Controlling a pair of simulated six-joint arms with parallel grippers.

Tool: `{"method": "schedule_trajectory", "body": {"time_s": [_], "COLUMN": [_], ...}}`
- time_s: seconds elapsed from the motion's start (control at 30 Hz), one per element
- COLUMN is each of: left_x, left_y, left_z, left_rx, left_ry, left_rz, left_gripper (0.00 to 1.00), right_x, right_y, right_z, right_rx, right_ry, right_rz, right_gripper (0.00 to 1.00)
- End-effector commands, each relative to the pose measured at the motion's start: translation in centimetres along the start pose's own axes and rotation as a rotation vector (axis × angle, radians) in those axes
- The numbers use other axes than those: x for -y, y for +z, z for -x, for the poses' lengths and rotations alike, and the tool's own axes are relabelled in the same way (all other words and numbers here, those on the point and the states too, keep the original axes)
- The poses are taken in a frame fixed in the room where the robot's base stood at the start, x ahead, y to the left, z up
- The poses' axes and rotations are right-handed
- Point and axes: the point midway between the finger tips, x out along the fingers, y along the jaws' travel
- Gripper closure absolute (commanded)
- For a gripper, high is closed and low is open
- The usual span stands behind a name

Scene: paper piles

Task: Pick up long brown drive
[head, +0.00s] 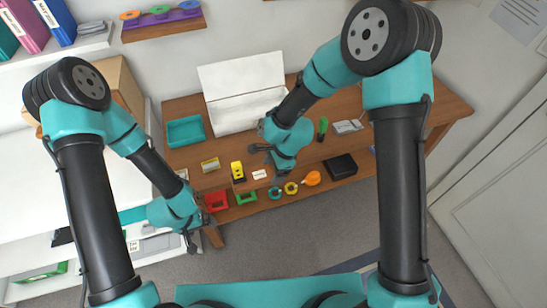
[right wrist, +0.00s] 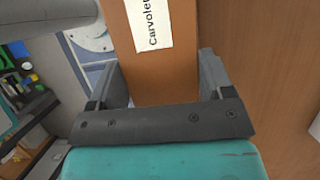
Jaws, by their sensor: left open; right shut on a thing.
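A long brown drive (right wrist: 157,82) with a white label starting "Carvolet" sits between the two fingers of my right gripper (right wrist: 160,76) in the right wrist view. The fingers are shut on its sides, and its top end runs out of that view. In the head view my right gripper (head: 264,155) is over the middle of the desk; I cannot make out the drive there. My left gripper (head: 192,238) is open and empty at the lower left, off the desk's front left corner.
The wooden desk (head: 410,122) carries a teal tray (head: 186,131), a white open case (head: 240,85), a black box (head: 340,167), a red frame (head: 215,201), a green frame (head: 246,197), a yellow item (head: 237,170) and an orange item (head: 312,178). Bare wood shows at the desk's right end.

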Motion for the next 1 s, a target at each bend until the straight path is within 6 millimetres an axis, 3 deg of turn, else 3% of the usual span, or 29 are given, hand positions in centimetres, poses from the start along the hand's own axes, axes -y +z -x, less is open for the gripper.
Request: {"method": "schedule_trajectory", "body": {"time_s": [0.2,0.7,1.0], "left_x": [0.0,0.0,0.0], "left_y": [0.0,0.0,0.0], "left_z": [0.0,0.0,0.0], "left_rx": [0.0,0.0,0.0], "left_ry": [0.0,0.0,0.0], "left_rz": [0.0,0.0,0.0], "left_gripper": [0.12,0.12,0.12], "right_x": [-1.1,-1.1,1.3], "right_y": [0.4,0.4,-0.7], "right_z": [0.0,0.0,-0.4], "right_rx": [0.0,0.0,0.0], "right_ry": [-0.001,-0.001,-0.002], "right_rz": [0.0,0.0,-0.001], "right_gripper": [0.55,0.55,0.55]}}
